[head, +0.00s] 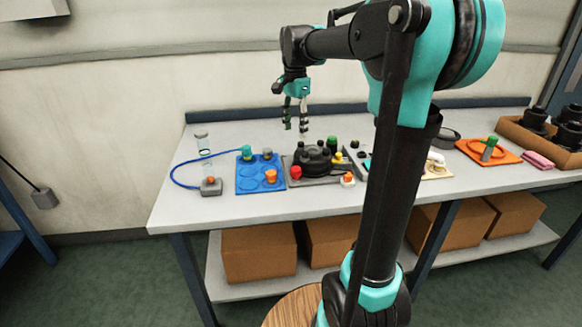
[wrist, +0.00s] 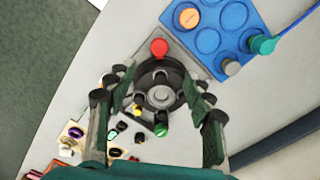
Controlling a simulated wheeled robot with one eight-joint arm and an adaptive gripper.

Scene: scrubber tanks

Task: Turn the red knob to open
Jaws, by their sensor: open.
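The red knob (head: 296,172) sits at the front left of a black round device (head: 316,158) on the bench. In the wrist view the red knob (wrist: 158,47) is at the device's upper edge, beyond my fingertips. Green and yellow knobs sit on the device's opposite side. My gripper (head: 296,122) is open and empty, pointing down above the bench behind the device in the head view. In the wrist view my gripper (wrist: 158,88) has its fingers spread on either side of the black device (wrist: 162,97). No contact with the red knob shows.
A blue tray (head: 245,188) with an orange cap, a grey cap and a teal hose fitting stands left of the device. Small loose parts lie to its right. An orange plate (head: 470,150) and a cardboard tray (head: 510,130) are farther right. The bench's front strip is clear.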

